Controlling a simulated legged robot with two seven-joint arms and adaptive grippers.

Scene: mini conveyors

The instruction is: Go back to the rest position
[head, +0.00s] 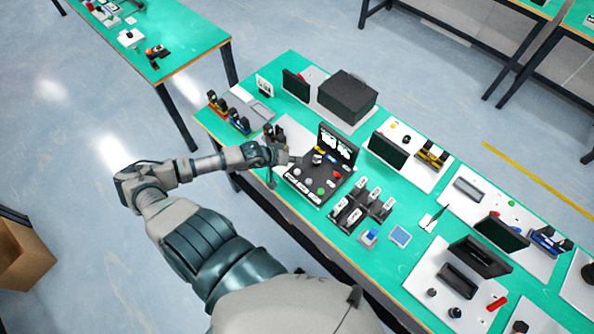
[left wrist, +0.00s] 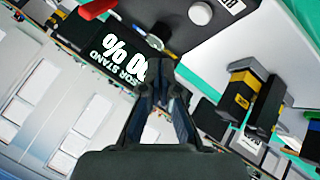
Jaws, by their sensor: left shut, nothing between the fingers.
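My left arm reaches in from the left in the head view, and my left gripper (head: 296,159) is over the left edge of a dark control panel. The panel (head: 316,190) has a small screen at its back and several buttons, including a green and a red one. In the left wrist view my left gripper (left wrist: 163,68) has its fingertips together with nothing between them. A dark display with white lettering (left wrist: 118,58) lies beyond the fingers. I cannot tell whether the fingertips touch anything. My right gripper is not in view.
The green table (head: 408,258) carries several devices, including a black box (head: 347,97) behind the panel and a group of dark holders (head: 362,208) to its right. Another green table (head: 185,42) stands at upper left.

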